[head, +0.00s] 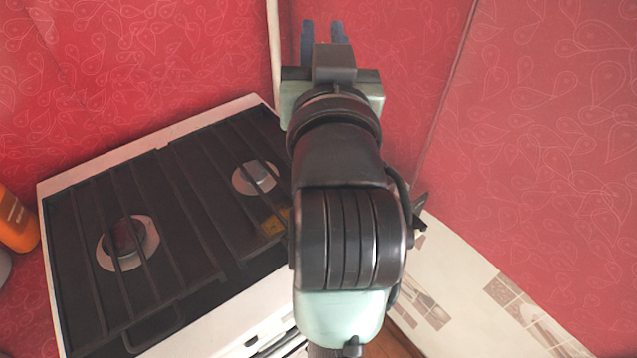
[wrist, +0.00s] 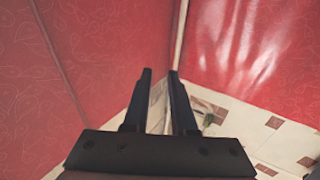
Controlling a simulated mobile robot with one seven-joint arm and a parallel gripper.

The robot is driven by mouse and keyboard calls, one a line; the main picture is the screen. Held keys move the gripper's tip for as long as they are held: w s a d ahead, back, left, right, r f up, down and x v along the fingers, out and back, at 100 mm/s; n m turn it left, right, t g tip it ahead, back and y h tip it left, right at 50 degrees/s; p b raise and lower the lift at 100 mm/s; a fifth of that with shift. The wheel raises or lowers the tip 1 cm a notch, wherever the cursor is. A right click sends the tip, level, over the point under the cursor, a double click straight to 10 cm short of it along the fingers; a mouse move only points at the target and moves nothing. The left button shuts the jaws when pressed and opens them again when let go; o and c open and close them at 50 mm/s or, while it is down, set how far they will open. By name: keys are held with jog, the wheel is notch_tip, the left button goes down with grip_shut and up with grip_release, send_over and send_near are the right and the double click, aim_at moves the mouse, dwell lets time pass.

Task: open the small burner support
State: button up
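The stove (head: 255,290) is a white-edged cooktop with dark burner supports, at the left of the head view. The small burner (head: 255,178) is on its right half. The small burner support (head: 213,195) appears as dark bars lying flat around and over it; my arm hides its right end. My gripper (head: 322,38) is beyond the stove's back right corner in the picture, apart from the support. It also shows in the wrist view (wrist: 160,75), with two dark fingers spread and nothing between them. The stove is not visible in the wrist view.
A larger burner (head: 127,243) sits on the stove's left half under similar bars. An orange bottle (head: 15,220) stands at the far left. Red patterned surfaces (head: 560,120) rise behind and to the right. A pale tiled surface (head: 470,290) lies at the lower right.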

jog(key=s+d+f+m+g+y+p, duration=0.15)
jog(key=f+g+p, duration=0.25)
jog(key=f, duration=0.4)
jog(key=d+f+m+g+y+p, duration=0.1)
jog(key=d+f+g+y+p, duration=0.2)
jog(key=f, duration=0.5)
jog(key=s+d+f+m+y+p, duration=0.15)
jog(key=s+f+m+y, duration=0.25)
jog(key=s+f+m, duration=0.65)
jog(key=w+a+f, duration=0.1)
jog(key=w+a, duration=0.1)
jog(key=w+a+f+n, duration=0.1)
jog(key=w+a+f, duration=0.1)
jog(key=w, duration=0.1)
jog(key=w+a+f+n+p, duration=0.1)
jog(key=w+a+f, duration=0.1)
jog(key=shift+w+a+t, duration=0.2)
jog(key=shift+a+t, duration=0.1)
jog(key=shift+c, duration=0.3)
grip_shut()
